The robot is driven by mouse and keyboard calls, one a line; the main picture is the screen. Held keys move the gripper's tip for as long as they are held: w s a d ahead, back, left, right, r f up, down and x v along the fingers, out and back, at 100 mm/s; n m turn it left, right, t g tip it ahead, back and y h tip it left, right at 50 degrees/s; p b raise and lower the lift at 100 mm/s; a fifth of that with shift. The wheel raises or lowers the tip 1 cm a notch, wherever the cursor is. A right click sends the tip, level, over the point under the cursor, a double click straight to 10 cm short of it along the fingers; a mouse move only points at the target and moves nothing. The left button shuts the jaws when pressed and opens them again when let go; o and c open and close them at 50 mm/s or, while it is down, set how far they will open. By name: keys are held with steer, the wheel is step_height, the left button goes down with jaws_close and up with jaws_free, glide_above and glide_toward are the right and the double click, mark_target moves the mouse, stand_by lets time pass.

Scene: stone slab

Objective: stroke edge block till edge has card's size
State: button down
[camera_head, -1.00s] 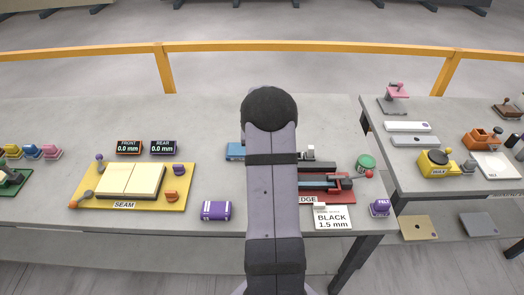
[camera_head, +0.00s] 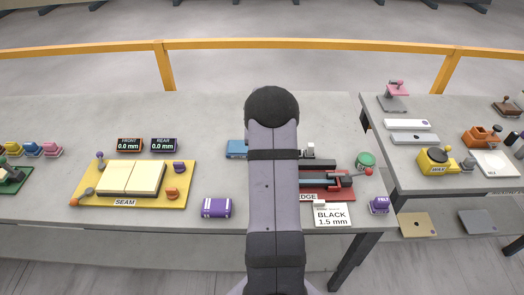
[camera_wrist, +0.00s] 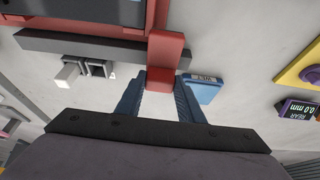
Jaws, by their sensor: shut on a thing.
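The edge station is a red fixture labelled EDGE (camera_head: 340,193), carrying a dark slab held along its length. It also shows at the top of the wrist view (camera_wrist: 82,28). The size card (camera_head: 333,215) in front of it reads BLACK 1.5 mm. In the wrist view a red block (camera_wrist: 166,58) reaches across a dark bar at the fixture. My gripper (camera_wrist: 160,85) is shut on the red block's near end, one blue finger on each side. In the head view my arm hides the gripper, the red block and the fixture's left part. The slab's edge size cannot be read.
A blue labelled block (camera_wrist: 204,88) lies close beside one finger. A small grey-and-white device (camera_wrist: 88,70) stands on the other side. A green tin (camera_head: 366,160), a purple felt block (camera_head: 380,206) and a purple roll (camera_head: 216,208) are nearby. The seam board (camera_head: 180,195) lies left.

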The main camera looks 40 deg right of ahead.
steer(key=s+d+b, duration=0.3)
steer(key=s+d, duration=0.6)
steer(key=shift+s+d+f, duration=0.1)
steer(key=shift+d, duration=0.05)
steer(key=shift+s+d, duration=0.25)
steer(key=c, duration=1.2)
jaws_free()
steer(key=shift+r, duration=0.2)
steer(key=b+v, duration=0.2)
steer(key=v, duration=0.5)
steer(key=shift+b, duration=0.35)
steer(key=shift+a+r, duration=0.1)
